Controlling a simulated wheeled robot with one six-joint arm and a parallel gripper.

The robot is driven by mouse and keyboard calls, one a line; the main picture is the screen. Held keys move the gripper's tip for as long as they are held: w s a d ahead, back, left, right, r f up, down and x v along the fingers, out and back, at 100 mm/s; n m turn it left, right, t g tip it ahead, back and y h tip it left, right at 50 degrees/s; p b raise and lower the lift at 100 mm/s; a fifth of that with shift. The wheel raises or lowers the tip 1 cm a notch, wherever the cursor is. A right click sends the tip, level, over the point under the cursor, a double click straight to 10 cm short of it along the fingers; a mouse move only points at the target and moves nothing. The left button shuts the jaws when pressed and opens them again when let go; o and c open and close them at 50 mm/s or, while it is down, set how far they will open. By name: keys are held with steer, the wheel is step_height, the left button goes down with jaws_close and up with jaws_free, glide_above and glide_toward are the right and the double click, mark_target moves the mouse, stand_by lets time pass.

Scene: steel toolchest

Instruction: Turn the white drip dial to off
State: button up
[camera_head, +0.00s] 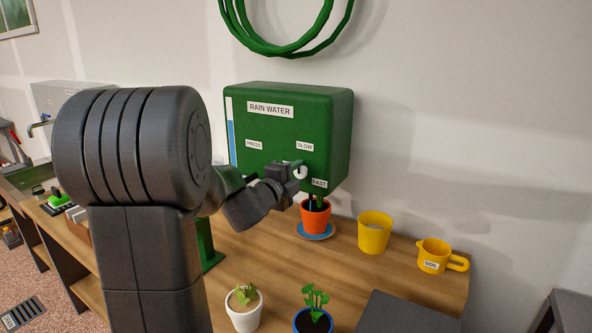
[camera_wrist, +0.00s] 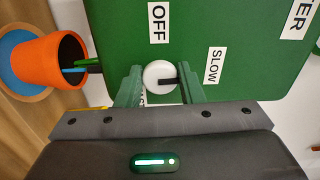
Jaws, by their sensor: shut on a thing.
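The white drip dial (camera_wrist: 157,74) sits on the front of the green rain water tank (camera_head: 292,103); it also shows in the head view (camera_head: 301,172). My gripper (camera_wrist: 160,84) is shut on the dial, one green finger on each side. The dial's black mark points right in the wrist view, roughly to the side of the SLOW label (camera_wrist: 215,66). The OFF label (camera_wrist: 158,22) is above the dial there. Another label (camera_wrist: 143,99) is mostly hidden by a finger; the head view shows a FAST label (camera_head: 319,183) beside the dial.
An orange pot (camera_head: 315,216) on a blue saucer stands just below the dial. A yellow cup (camera_head: 374,233), a yellow SOIL mug (camera_head: 433,255) and two potted plants (camera_head: 244,308) (camera_head: 313,316) stand on the wooden bench. A green hose (camera_head: 286,50) hangs above.

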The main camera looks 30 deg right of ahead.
steer(key=n+p, duration=0.2)
steer(key=n, duration=0.2)
steer(key=shift+n, duration=0.3)
steer(key=n+p, duration=0.2)
steer(key=n, duration=0.2)
steer(key=shift+f+n, duration=0.1)
steer(key=shift+n, duration=0.2)
steer(key=n+p, duration=0.2)
steer(key=n, duration=0.2)
steer(key=shift+s+p, duration=0.1)
steer(key=shift+p, duration=0.2)
steer(key=shift+f+n+p, duration=0.15)
steer(key=shift+n+p, duration=0.55)
steer(key=shift+n, duration=1.2)
steer(key=shift+s, duration=0.1)
steer(key=o, duration=0.9)
steer(key=shift+o, duration=0.2)
steer(key=b+v, duration=0.2)
steer(key=v, duration=1.1)
steer(key=shift+s+a+b, duration=0.25)
steer(key=shift+a+b, duration=0.05)
